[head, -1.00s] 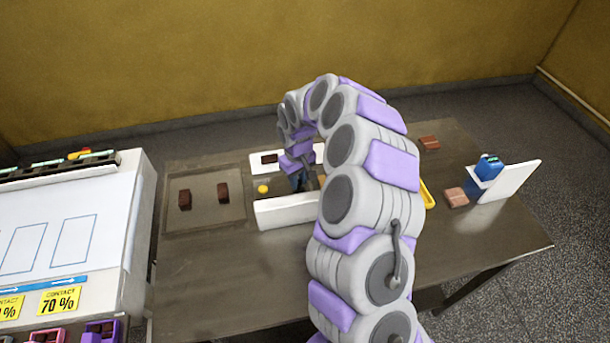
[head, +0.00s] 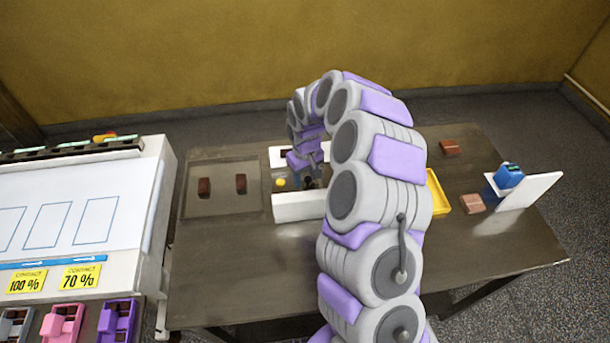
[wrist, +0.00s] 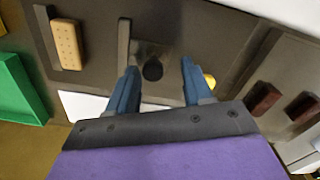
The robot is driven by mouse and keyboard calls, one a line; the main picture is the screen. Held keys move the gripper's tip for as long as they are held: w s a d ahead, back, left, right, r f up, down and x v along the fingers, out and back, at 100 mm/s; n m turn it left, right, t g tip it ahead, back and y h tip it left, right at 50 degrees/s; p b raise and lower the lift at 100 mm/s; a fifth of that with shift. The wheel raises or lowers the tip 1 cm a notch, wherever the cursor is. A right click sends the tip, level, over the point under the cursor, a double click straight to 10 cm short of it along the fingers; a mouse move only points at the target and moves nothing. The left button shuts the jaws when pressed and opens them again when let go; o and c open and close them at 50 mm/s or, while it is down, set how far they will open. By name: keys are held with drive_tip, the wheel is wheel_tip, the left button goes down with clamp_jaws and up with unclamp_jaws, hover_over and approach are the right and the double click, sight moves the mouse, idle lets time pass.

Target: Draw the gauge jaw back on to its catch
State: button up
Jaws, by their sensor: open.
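My gripper (wrist: 160,90) is open, its two blue fingers apart and nothing held between them. A dark round knob or hole (wrist: 152,70) shows just beyond the gap between the fingertips, with a grey upright bar (wrist: 123,45) to its left. I cannot tell for certain which part is the gauge jaw or where its catch is. In the head view a white block (head: 298,207) stands in front of my gripper, and a yellow knob (head: 279,183) is to its left. The yellow knob also shows beside the right finger in the wrist view (wrist: 210,80). My arm hides part of the fixture.
A shallow tray (head: 222,205) with two brown chocolates lies left of the fixture. A white machine (head: 80,205) stands farther left. Right of my arm are a yellow tray (head: 437,192), chocolate pieces (head: 472,204) and a blue item (head: 508,175) by a white panel. The front of the table is mostly clear.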

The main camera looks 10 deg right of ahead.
drive_tip(key=shift+d, duration=0.1)
drive_tip(key=shift+d+r, duration=0.1)
drive_tip(key=shift+r, duration=0.1)
wheel_tip(320, 180, up, 17)
drive_tip(key=p, duration=0.2)
drive_tip(key=shift+a+p, duration=0.3)
drive_tip(key=s+r, duration=0.4)
drive_tip(key=s, duration=0.4)
drive_tip(key=s+r, duration=0.4)
drive_tip(key=s, duration=0.5)
drive_tip(key=s+d+f+m+g, duration=0.1)
drive_tip(key=s+d+m, duration=0.1)
drive_tip(key=s, duration=1)
drive_tip(key=s+d+m, duration=0.2)
drive_tip(key=s+d, duration=0.1)
drive_tip(key=s, duration=0.8)
drive_tip(key=shift+s+d+f+m+g, duration=0.3)
drive_tip(key=shift+s+d+f+g, duration=0.05)
drive_tip(key=shift+s+f+g, duration=0.05)
